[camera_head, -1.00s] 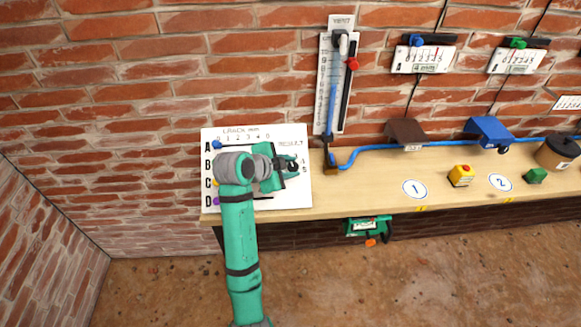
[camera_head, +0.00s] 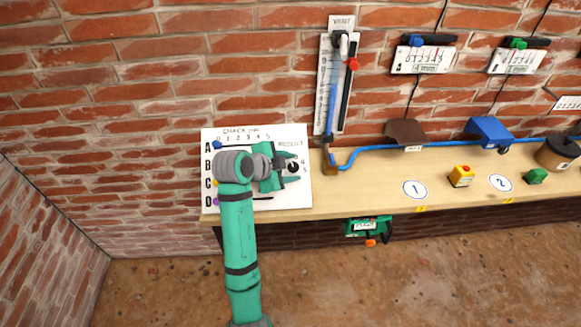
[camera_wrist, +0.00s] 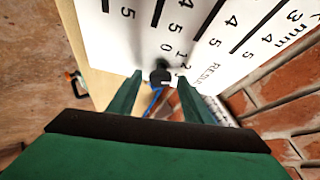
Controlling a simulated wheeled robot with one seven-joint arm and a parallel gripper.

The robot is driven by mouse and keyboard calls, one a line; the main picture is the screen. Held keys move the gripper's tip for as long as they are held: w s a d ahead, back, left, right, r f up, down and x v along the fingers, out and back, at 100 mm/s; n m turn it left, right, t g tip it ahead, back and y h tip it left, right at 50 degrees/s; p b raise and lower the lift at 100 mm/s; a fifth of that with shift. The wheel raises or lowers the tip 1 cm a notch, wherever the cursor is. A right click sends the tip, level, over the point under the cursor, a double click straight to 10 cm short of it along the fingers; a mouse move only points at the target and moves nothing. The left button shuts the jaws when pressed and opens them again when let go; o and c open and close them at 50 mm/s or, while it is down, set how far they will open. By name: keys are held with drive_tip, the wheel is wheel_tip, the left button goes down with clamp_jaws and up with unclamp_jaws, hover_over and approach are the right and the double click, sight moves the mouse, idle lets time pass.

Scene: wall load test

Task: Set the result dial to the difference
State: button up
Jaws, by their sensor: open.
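The result dial is a small black knob (camera_head: 292,167) at the right side of a white board (camera_head: 298,200) headed "CRACK mm", with rows A to D. My gripper (camera_head: 290,167) is open in front of the board, its fingers above and below the dial. In the wrist view the black dial (camera_wrist: 160,76) lies between the spread fingertips, with gaps on both sides. Numbers 0, 1, 2 and 5 show near it there. The exact pointer direction is too small to read. My arm hides part of the board's rows.
A wooden bench (camera_head: 360,200) runs right from the board. A vertical gauge (camera_head: 329,90) with a red clip and blue hose stands beside it. Further right are a yellow button box (camera_head: 461,176), a green block (camera_head: 536,176) and a blue bracket (camera_head: 490,130). Two gauges (camera_head: 423,60) hang above.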

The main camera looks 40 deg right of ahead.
drive_tip(key=v, duration=1)
drive_tip(key=shift+a+r, duration=0.15)
drive_tip(key=shift+a, duration=0.1)
